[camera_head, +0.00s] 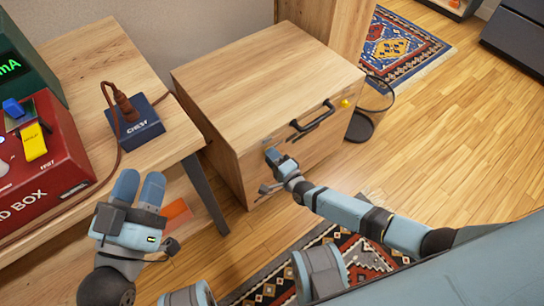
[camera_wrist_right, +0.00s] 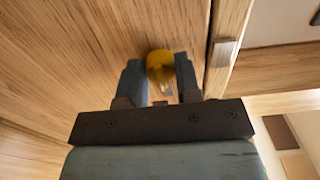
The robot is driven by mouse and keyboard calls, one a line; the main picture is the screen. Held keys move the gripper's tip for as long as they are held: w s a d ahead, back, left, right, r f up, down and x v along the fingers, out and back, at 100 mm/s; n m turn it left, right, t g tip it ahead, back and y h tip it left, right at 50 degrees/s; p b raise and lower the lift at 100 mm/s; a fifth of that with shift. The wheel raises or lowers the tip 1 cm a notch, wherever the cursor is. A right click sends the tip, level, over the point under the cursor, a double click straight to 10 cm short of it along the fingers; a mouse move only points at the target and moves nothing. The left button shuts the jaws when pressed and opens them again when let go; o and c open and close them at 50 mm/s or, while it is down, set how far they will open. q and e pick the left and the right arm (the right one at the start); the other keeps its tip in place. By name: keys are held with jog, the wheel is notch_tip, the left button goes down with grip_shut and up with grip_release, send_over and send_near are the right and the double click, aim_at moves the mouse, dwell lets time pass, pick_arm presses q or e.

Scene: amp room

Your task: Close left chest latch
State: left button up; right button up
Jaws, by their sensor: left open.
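The chest (camera_head: 240,90) is a light wooden box with a black handle (camera_head: 312,118) on its front. A yellow latch (camera_head: 345,103) shows to the right of the handle. My right gripper (camera_head: 272,157) is at the chest front, left of the handle, and covers the left latch in the head view. In the right wrist view, the left latch (camera_wrist_right: 160,68) shows as a yellow piece between the fingers of this gripper (camera_wrist_right: 160,82), with hardly any gap at its sides. My left gripper (camera_head: 140,184) is open and empty, near the wooden table.
The wooden table (camera_head: 95,70) at left holds a red box (camera_head: 55,160) and a blue box (camera_head: 140,125) with a cable. A patterned rug (camera_head: 270,285) lies before the chest. A black round stand (camera_head: 360,125) is at the chest's right. Open floor extends right.

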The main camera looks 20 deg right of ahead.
jog(key=shift+n, duration=0.3)
pick_arm(q)
jog(key=shift+g+y, duration=0.8)
jog(key=shift+y, duration=0.1)
jog(key=shift+w+a+f+p, duration=0.1)
jog(key=shift+a+f+p, duration=0.15)
jog(key=shift+f+p, duration=0.3)
jog(key=shift+w+a+f+p, duration=0.15)
jog(key=shift+f+p, duration=0.25)
jog(key=shift+f, duration=0.4)
jog(key=shift+s+a+f+p, duration=0.1)
jog(key=shift+a+f+p, duration=0.2)
jog(key=shift+f+p, duration=0.25)
pick_arm(e)
jog(key=shift+d+f+n, duration=0.1)
jog(key=shift+n, duration=4.2)
jog(key=shift+d+f+n, duration=0.1)
jog(key=shift+n, duration=4.2)
pick_arm(q)
jog(key=shift+f, duration=0.15)
pick_arm(e)
jog(key=o, duration=0.9)
pick_arm(q)
jog(key=shift+r, duration=0.2)
